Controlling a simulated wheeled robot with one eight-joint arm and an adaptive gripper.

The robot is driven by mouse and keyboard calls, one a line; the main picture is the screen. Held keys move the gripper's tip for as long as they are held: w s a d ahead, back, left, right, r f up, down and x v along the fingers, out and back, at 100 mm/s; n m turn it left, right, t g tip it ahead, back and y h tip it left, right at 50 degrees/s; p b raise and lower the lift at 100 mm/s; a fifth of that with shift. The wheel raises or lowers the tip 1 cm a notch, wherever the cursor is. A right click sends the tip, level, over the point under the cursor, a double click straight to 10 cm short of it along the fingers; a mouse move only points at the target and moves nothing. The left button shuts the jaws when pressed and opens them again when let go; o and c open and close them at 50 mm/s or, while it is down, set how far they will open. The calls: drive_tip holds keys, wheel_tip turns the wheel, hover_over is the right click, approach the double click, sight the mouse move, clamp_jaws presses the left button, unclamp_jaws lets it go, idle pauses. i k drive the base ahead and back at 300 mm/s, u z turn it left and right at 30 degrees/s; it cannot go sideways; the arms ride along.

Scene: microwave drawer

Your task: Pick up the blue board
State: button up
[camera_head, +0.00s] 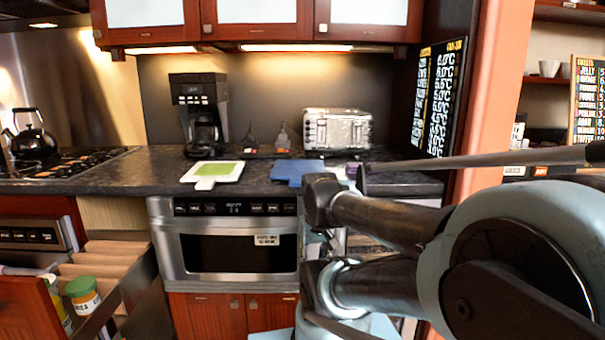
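The blue board (296,170) lies flat on the dark countertop, in front of the toaster and right of a white and green board. Its right part is partly hidden behind my arm. My arm reaches in from the right side of the picture, and its links cover the counter front and the area below the board's right side. My gripper's fingertips cannot be made out among the arm parts, so its state and its distance to the board do not show.
A white and green board (213,172) lies left on the countertop (140,170). A coffee maker (200,112) and a toaster (337,129) stand behind. A kettle (30,135) sits on the stove. A microwave (230,245) is below the counter. An open drawer (30,310) is at lower left.

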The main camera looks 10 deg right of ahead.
sight(293, 170)
drive_tip(key=u, duration=0.6)
drive_tip(key=k, duration=1)
drive_tip(key=z, duration=0.35)
